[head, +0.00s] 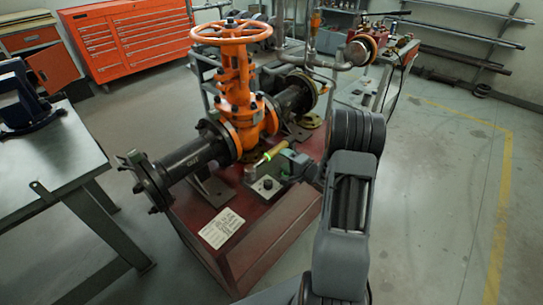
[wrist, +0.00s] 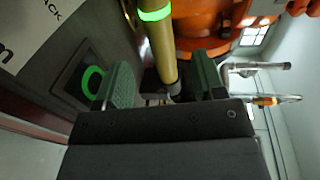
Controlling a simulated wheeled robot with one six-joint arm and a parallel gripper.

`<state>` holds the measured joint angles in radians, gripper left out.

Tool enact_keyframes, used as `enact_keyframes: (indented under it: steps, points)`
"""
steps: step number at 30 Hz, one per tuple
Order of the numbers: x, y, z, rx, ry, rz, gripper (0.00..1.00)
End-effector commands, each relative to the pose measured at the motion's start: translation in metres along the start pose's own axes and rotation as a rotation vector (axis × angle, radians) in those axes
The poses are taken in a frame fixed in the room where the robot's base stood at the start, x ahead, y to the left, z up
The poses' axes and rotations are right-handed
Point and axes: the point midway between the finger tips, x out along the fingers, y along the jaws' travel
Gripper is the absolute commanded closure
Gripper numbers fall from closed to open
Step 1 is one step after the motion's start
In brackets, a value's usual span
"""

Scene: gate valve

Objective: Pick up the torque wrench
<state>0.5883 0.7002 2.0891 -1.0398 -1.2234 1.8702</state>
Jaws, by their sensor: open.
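A brass-yellow rod with a glowing green band, apparently the torque wrench (head: 272,152), lies beside the orange gate valve (head: 236,85) above the red bench. In the wrist view the rod (wrist: 161,45) runs between my two green finger pads, with a dark part at its lower end. My gripper (head: 284,164) is open around it. In the wrist view my gripper (wrist: 164,82) shows a gap on the left of the rod and a smaller one on the right. The rest of the wrench is hidden or too small to tell.
A grey box with a black knob (head: 267,185) and a paper sign (head: 221,228) sit on the red bench (head: 265,238). A black flanged pipe (head: 190,155) extends left from the valve. A metal table (head: 50,150) stands left. Floor at right is clear.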

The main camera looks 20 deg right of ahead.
Motion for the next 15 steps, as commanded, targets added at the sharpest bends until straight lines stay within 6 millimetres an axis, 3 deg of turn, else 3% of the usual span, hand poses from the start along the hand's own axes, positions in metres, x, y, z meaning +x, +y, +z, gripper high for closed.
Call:
enact_keyframes:
  steps: [3, 11, 15]
  points:
    - [0.014, 0.001, 0.0, -0.001, 0.0, 0.001, 0.37]
    - [0.029, 0.001, 0.0, -0.001, 0.001, 0.001, 0.37]
    - [0.049, 0.001, 0.001, -0.003, -0.001, 0.0, 0.37]
